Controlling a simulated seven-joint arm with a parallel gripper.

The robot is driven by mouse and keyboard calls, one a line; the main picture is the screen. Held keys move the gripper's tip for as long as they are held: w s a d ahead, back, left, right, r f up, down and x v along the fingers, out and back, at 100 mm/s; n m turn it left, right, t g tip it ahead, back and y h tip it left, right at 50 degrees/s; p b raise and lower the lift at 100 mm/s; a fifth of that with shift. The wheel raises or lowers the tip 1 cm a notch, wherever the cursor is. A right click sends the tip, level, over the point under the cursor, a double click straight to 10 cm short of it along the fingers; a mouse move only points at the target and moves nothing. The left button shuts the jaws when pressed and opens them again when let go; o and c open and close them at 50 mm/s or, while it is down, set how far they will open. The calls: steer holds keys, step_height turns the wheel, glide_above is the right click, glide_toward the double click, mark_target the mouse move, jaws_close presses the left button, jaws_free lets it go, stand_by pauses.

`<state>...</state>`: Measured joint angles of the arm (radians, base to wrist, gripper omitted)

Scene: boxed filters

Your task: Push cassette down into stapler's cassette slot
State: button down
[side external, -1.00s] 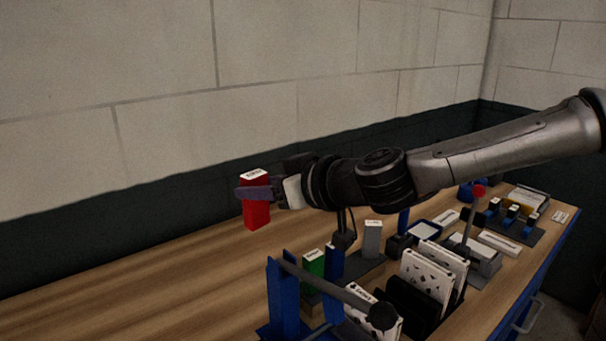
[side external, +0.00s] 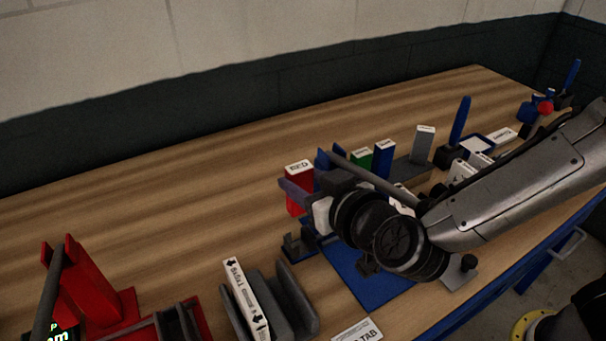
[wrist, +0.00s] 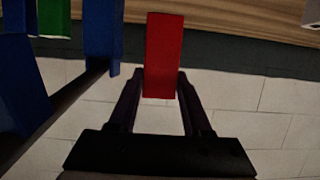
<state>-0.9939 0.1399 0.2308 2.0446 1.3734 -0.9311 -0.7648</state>
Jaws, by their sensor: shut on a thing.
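My gripper (side external: 293,190) is shut on a red upright box (side external: 299,173) with a white lettered top, perhaps the cassette. In the wrist view, my two fingers (wrist: 160,82) grip the red box (wrist: 165,45) from both sides. In the side view, the box is just left of a blue stand (side external: 323,165) with a dark bar, which my arm partly hides. A red device (side external: 105,290) with a dark lever stands at the front left. I cannot tell which device is the stapler, and no slot shows clearly.
A lettered white box (side external: 246,300) leans in a grey holder (side external: 295,300). Green (side external: 361,157), blue (side external: 384,158) and grey (side external: 424,145) boxes stand in a row behind my wrist. A blue base plate (side external: 365,278) lies below my arm. The back left of the table is clear.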

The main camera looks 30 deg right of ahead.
steer(key=shift+f, duration=2.85)
steer(key=shift+f, duration=2.35)
steer(key=shift+c, duration=1.3)
jaws_free()
steer(key=v, duration=0.2)
steer(key=shift+s+a+r, duration=0.1)
steer(key=shift+s+r, duration=0.05)
steer(key=shift+s, duration=0.2)
step_height(320, 180, up, 7)
steer(key=shift+s, duration=0.15)
